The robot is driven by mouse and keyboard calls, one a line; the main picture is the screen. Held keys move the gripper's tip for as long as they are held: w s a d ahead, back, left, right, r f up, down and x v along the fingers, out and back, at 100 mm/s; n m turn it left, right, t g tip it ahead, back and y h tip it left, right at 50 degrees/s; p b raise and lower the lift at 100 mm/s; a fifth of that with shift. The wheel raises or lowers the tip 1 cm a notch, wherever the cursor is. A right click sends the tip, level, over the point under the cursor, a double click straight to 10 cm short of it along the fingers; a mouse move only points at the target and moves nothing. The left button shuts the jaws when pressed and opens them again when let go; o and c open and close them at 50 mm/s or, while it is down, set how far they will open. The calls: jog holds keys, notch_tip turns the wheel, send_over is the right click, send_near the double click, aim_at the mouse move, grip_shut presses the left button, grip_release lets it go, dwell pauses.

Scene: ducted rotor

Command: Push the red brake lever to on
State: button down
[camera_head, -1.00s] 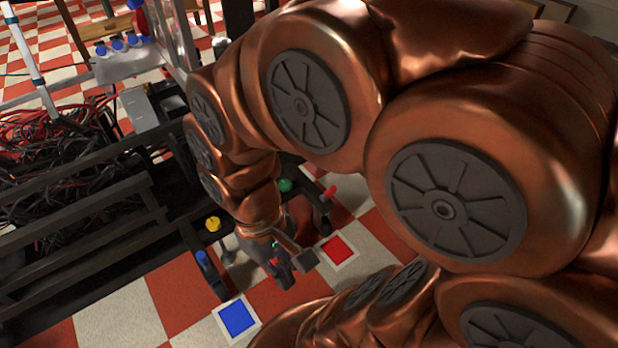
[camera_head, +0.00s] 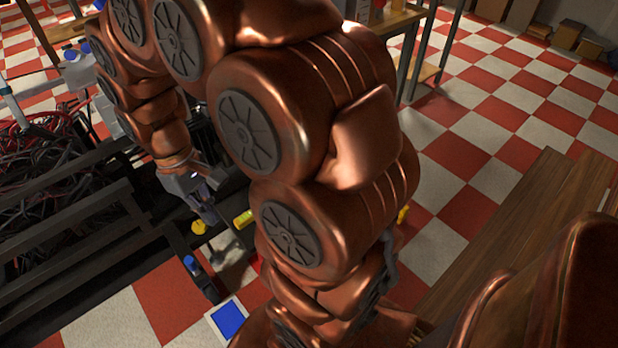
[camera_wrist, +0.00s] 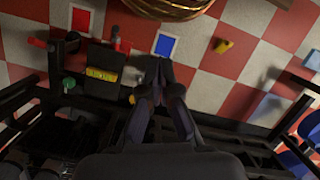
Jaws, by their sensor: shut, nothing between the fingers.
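My gripper (camera_head: 210,216) is shut and empty, pointing down near the yellow knob (camera_head: 199,227). In the wrist view its fingertips (camera_wrist: 158,64) are together, just short of a blue square. A red handle (camera_wrist: 116,42) stands to their left, apart from them, beside a dark box with a yellow strip (camera_wrist: 101,76). A small red patch shows at the arm's edge in the head view (camera_head: 256,263). Another red knob (camera_wrist: 38,42) lies farther left, beyond a green knob (camera_wrist: 68,84). I cannot tell which red part is the brake lever, nor its setting.
A white-edged red square (camera_wrist: 81,19) and a blue square (camera_wrist: 164,45) lie on the checkered floor. A blue-topped lever (camera_head: 190,264) stands near the dark frame (camera_head: 100,250). Tangled cables (camera_head: 40,165) fill the left. My arm hides much of the middle.

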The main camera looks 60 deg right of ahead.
jog(key=w+d+f, duration=0.4)
jog(key=w+d, duration=0.4)
jog(key=d, duration=0.1)
jog(key=w+d+f, duration=0.5)
jog(key=w+d, duration=0.3)
jog(key=d, duration=0.1)
jog(key=d+f+m, duration=0.1)
jog(key=d+f, duration=0.7)
jog(key=d, duration=0.6)
jog(key=s+d+f+m+h, duration=0.1)
jog(key=s+d+f, duration=0.3)
jog(key=d+f, duration=0.5)
jog(key=s+d+f+b, duration=0.2)
jog(key=s+f, duration=0.4)
jog(key=f, duration=0.3)
jog(key=shift+s+d+g, duration=0.15)
jog(key=shift+s+g, duration=0.15)
jog(key=shift+g, duration=0.1)
